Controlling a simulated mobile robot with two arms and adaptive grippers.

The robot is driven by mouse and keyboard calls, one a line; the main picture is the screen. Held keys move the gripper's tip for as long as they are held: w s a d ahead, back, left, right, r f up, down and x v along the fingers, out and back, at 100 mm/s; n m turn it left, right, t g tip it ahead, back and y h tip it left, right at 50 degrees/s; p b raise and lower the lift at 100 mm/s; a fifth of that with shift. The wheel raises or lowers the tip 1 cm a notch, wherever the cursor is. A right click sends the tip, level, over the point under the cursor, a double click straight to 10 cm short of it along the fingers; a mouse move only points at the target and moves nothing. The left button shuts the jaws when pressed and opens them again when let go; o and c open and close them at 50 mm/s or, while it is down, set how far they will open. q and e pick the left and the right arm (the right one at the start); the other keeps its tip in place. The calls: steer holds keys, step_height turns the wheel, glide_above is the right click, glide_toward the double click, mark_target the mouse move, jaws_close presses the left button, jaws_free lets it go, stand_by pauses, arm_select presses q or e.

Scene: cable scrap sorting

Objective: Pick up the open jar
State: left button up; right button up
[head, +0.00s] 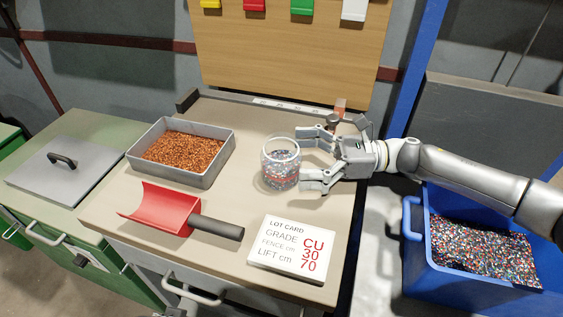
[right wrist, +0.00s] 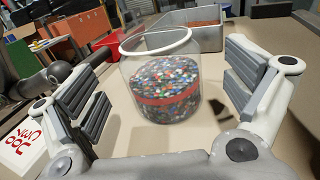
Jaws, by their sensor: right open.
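The open jar (head: 281,165) is clear, with no lid, and part filled with mixed coloured granules. It stands upright on the bench top, right of the metal tray. A red band runs around it. My right gripper (head: 309,160) comes in from the right, open, with its fingers pointing at the jar. In the right wrist view the jar (right wrist: 161,85) stands ahead, between and slightly beyond the open finger pads (right wrist: 165,90). I see no contact between pads and jar.
A metal tray (head: 219,166) of copper granules stands left of the jar. A red scoop (head: 160,207) with a dark handle lies in front. A white lot card (head: 291,248) lies at the bench's front right. A blue bin (head: 413,258) of granules stands right of the bench.

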mark_target(262, 156)
steer(key=a, duration=0.4)
steer(key=shift+a+r, duration=0.15)
steer(key=shift+r, duration=0.1)
steer(key=c, duration=1.6)
